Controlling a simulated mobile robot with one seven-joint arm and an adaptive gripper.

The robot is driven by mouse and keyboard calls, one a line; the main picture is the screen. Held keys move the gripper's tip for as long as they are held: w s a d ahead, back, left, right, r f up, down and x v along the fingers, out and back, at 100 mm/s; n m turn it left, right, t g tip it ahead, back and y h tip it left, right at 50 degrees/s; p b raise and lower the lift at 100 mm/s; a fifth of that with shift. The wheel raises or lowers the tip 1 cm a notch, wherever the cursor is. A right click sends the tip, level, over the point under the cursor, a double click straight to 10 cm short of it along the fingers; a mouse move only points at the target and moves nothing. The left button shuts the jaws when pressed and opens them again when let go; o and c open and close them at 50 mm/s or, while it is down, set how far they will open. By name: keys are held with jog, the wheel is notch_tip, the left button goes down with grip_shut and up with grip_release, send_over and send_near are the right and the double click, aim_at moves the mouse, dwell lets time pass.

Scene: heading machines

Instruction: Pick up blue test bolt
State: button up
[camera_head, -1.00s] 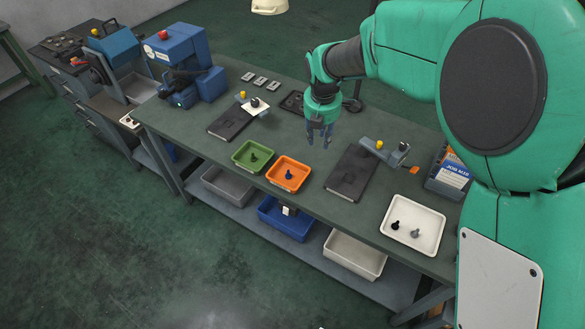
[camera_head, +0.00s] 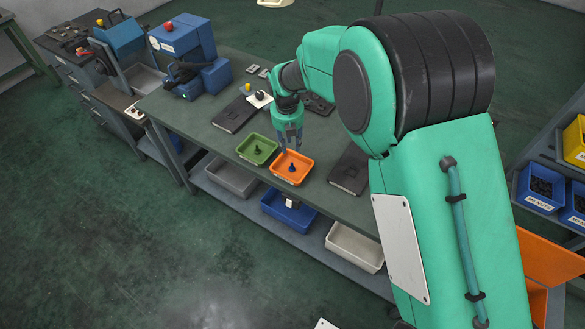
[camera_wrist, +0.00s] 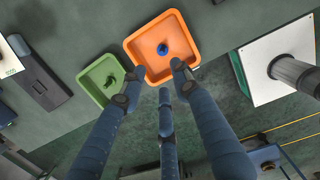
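The blue test bolt (camera_wrist: 163,49) stands in the orange tray (camera_wrist: 140,38) in the wrist view. In the head view the bolt (camera_head: 292,168) shows small and dark inside the orange tray (camera_head: 303,171) on the workbench. My gripper (camera_head: 290,150) hangs above the back edge of that tray. Its fingers (camera_wrist: 155,85) are spread apart with nothing between them. In the wrist view the bolt lies beyond the fingertips, apart from them.
A green tray (camera_head: 246,148) with a dark bolt stands left of the orange tray. Dark flat plates (camera_head: 236,114) lie on the bench (camera_head: 215,95). A blue machine (camera_head: 185,50) stands at the left end. Bins (camera_head: 233,177) sit on the shelf below.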

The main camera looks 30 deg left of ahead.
send_over(292, 164)
notch_tip(292, 164, down, 8)
jog(key=shift+a+f, duration=0.1)
dwell(0.5)
jog(key=shift+w+f+b, duration=0.2)
jog(key=shift+f+b, duration=0.25)
jog(key=shift+f, duration=2.15)
jog(key=shift+c, duration=0.3)
grip_shut()
